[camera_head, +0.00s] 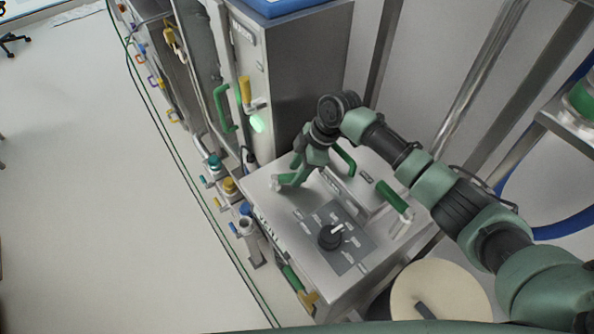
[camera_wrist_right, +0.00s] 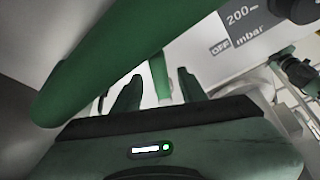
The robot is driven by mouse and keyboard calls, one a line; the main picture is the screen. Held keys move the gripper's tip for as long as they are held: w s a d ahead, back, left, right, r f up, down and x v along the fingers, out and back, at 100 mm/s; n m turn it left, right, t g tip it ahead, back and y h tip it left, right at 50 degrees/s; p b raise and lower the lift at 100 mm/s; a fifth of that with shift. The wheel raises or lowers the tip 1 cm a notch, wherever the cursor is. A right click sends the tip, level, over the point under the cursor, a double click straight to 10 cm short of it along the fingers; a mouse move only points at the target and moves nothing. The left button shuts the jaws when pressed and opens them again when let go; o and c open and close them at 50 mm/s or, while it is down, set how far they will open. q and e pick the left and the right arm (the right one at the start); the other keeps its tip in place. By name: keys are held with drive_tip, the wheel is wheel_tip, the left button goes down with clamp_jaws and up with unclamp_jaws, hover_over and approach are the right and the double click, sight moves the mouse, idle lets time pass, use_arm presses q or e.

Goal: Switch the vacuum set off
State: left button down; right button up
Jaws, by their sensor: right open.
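The vacuum set is a grey metal box (camera_head: 285,215) in the middle of the head view. A black rotary knob (camera_head: 330,236) with a white pointer sits on its dark dial plate (camera_head: 352,260), ringed by labels. The right wrist view shows part of the knob (camera_wrist_right: 298,9) beside labels reading OFF and 200 mbar. My right gripper (camera_head: 290,172) is open above the far side of the box top, apart from the knob. In the wrist view, my right gripper (camera_wrist_right: 158,88) has a green bar between or behind its fingers; contact cannot be told. My left gripper is out of view.
A green handle (camera_head: 394,197) rises from the right of the box top. A large green bar (camera_wrist_right: 110,55) crosses the wrist view at left. A tall metal cabinet (camera_head: 300,65) stands behind the box. A round cream lid (camera_head: 440,288) is at front right. Floor at left is clear.

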drive_tip(key=b+v, duration=0.1)
drive_tip(key=v, duration=0.6)
drive_tip(key=shift+r+b, duration=0.15)
drive_tip(key=shift+b, duration=0.15)
drive_tip(key=shift+d, duration=0.15)
